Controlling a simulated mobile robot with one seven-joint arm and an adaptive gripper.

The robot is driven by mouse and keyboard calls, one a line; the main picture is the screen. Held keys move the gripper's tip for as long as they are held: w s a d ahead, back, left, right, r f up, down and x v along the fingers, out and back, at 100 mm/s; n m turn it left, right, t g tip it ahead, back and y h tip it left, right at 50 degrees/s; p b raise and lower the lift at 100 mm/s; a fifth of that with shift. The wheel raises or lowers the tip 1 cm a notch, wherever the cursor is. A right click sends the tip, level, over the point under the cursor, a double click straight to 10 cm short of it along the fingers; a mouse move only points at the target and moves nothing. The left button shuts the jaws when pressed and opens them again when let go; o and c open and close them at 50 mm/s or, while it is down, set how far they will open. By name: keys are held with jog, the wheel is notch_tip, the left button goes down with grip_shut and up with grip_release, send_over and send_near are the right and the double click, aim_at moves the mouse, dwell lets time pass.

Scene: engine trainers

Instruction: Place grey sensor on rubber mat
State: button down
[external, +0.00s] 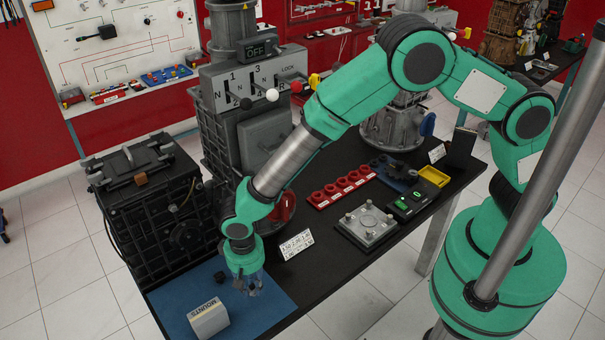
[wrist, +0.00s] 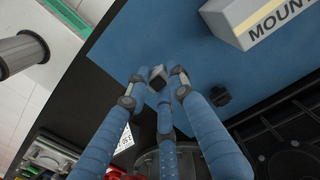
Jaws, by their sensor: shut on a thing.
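My gripper (external: 250,286) has blue fingers and points down over the blue rubber mat (external: 178,292) at the table's near left corner. In the wrist view, the fingers (wrist: 157,82) close around a small grey, dark-sided piece, the grey sensor (wrist: 157,73). The mat (wrist: 130,40) lies behind it. The fingers hide part of the sensor, and I cannot tell whether it touches the mat. In the external view the sensor is too small to make out between the fingertips.
A box marked MOUNTS (external: 208,318) sits on the mat, also in the wrist view (wrist: 270,18). A small black part (wrist: 220,94) lies on the mat beside my fingers. A number card (external: 297,244) stands right of the mat.

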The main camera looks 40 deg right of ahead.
aim_at(249, 289)
jog(key=shift+w+a, duration=0.2)
jog(key=shift+a, duration=0.1)
jog(key=shift+f, duration=0.15)
jog(key=shift+f+b, duration=0.4)
jog(key=shift+f, duration=1.25)
jog(key=shift+f, duration=0.15)
jog(key=c, duration=1.5)
grip_release()
notch_tip(249, 289, up, 12)
jog(key=shift+r+p, duration=0.2)
jog(key=shift+p, duration=0.8)
jog(key=shift+a, duration=0.1)
